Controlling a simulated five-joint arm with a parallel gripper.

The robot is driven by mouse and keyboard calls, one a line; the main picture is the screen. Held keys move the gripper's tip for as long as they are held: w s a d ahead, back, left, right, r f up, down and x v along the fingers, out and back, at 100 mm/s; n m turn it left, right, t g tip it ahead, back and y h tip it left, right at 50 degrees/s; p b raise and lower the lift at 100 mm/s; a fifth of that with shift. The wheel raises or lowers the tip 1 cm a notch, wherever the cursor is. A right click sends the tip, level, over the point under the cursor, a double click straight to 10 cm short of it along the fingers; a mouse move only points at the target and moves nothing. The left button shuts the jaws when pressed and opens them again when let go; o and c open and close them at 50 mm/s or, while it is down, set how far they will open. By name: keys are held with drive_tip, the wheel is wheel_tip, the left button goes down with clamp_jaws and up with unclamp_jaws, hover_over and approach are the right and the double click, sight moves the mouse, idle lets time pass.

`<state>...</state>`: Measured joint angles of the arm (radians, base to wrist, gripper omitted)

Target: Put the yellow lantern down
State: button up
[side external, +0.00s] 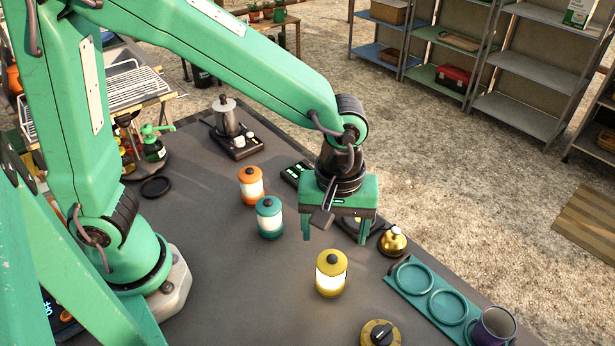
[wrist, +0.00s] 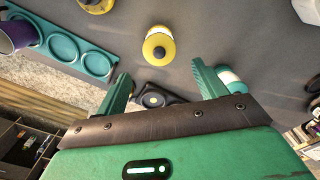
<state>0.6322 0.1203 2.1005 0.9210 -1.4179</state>
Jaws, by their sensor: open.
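The yellow lantern (side external: 331,273) stands upright on the dark tabletop (side external: 215,270), with a glowing white middle and a black knob on top. In the wrist view the lantern (wrist: 159,46) is beyond the fingertips, near the middle. My gripper (side external: 335,238) is open and empty. In the side view it hangs behind the lantern, with its fingers pointing down. In the wrist view my gripper's two fingers (wrist: 161,75) are spread wide, apart from the lantern.
A teal lantern (side external: 269,217) and an orange lantern (side external: 251,185) stand to the left. A brass bell (side external: 392,241), a teal tray with rings (side external: 408,289), a purple mug (side external: 492,328) and a yellow dial (side external: 379,334) are at the right. The tabletop left of the yellow lantern is clear.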

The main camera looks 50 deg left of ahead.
drive_tip(key=shift+r, duration=0.5)
drive_tip(key=shift+a+r, duration=0.3)
drive_tip(key=shift+a, duration=0.15)
drive_tip(key=s+a+r+m+t, duration=0.2)
drive_tip(key=s+a+r+m, duration=0.1)
drive_tip(key=a, duration=0.7)
drive_tip(key=s+a+r+m+t, duration=0.3)
drive_tip(key=a+r+m, duration=0.3)
drive_tip(key=a, duration=0.4)
drive_tip(key=shift+s+r+t, duration=0.15)
drive_tip(key=shift+s+t, duration=0.1)
drive_tip(key=shift+t, duration=0.05)
